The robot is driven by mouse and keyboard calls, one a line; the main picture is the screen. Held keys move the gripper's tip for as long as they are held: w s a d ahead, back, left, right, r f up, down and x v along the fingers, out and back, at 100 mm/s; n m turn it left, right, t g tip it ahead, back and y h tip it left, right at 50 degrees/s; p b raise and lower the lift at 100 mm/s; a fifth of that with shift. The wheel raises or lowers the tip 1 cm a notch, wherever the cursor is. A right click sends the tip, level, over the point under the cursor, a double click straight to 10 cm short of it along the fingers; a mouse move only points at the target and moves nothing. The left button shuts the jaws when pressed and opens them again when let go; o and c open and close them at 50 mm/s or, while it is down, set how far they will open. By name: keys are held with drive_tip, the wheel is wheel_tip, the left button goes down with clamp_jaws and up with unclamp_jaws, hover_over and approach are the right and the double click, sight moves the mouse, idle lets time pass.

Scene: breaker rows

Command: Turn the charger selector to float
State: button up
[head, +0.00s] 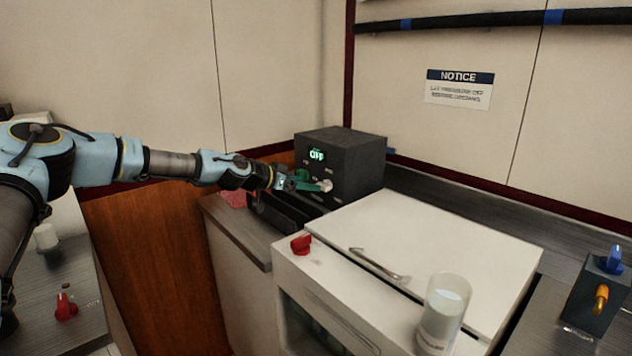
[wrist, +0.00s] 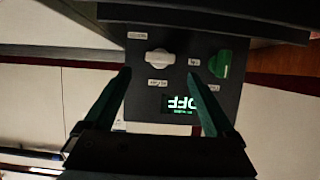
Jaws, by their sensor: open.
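The charger is a dark grey box (head: 358,165) on the back counter, with a lit green display (head: 317,155) reading OFF. In the wrist view the panel appears upside down, with a white knob (wrist: 160,62) and a green knob (wrist: 221,66). Small labels surround the knobs, too small to read. I cannot tell which label either knob points to. My gripper (wrist: 159,76) is open, its two green fingers pointing at the panel. The white knob shows between and just beyond the fingertips; contact cannot be told. In the head view my gripper (head: 312,184) is in front of the panel, beside the white knob (head: 327,185).
A white cabinet (head: 430,230) with a metal handle stands in front, bearing a red knob (head: 301,244) and a glass jar (head: 443,312). A dark tray (head: 283,213) lies below my gripper. A small box with blue and yellow knobs (head: 597,290) is at right.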

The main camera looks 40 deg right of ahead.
sight(324, 186)
drive_tip(key=shift+p+x, duration=0.7)
drive_tip(key=shift+x, duration=1.9)
drive_tip(key=c, duration=1.4)
drive_tip(key=shift+f, duration=0.1)
